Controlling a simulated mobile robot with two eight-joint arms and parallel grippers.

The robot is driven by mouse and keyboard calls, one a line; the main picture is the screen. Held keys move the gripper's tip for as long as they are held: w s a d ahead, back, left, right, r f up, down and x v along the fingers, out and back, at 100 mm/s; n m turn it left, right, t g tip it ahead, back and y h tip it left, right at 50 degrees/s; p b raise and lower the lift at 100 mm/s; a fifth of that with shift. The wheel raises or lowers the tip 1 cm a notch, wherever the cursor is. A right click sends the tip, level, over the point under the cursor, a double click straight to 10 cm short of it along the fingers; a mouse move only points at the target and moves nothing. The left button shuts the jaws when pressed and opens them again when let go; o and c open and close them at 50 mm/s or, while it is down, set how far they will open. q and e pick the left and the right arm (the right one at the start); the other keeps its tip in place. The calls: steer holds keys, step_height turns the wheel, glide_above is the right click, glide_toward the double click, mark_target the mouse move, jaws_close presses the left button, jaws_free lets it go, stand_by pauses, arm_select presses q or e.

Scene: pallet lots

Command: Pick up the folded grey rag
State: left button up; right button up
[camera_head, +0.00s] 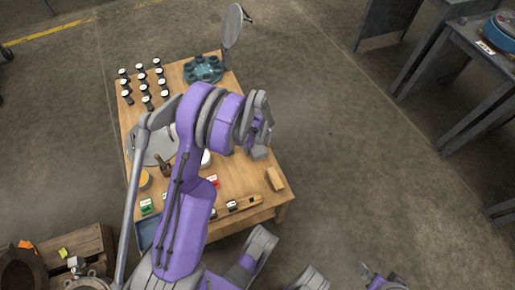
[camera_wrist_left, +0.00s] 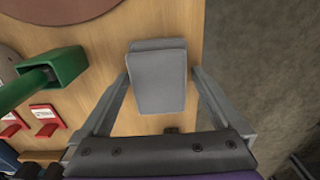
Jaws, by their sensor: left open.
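The folded grey rag (camera_wrist_left: 158,84) lies on the wooden table near its edge in the left wrist view. My left gripper (camera_wrist_left: 160,74) is open, with one finger on each side of the rag and a gap on both sides. In the head view my left gripper (camera_head: 262,128) is over the right side of the table, and a small grey patch below it (camera_head: 259,153) looks like the rag. How high the fingers are above the table is hard to tell. A part of my right arm shows at the bottom right, its jaws unclear (camera_head: 384,282).
A green-headed tool (camera_wrist_left: 64,70) and red tags (camera_wrist_left: 43,118) lie left of the rag. Several white-topped black jars (camera_head: 143,85) and a teal rack (camera_head: 203,69) stand at the table's far end. A wooden block (camera_head: 275,179) sits at the near right. Floor right of the table is clear.

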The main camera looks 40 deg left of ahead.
arm_select(q)
steer(key=shift+c, duration=0.2)
steer(key=c, duration=1.3)
step_height(320, 180, up, 10)
steer(key=p, duration=0.3)
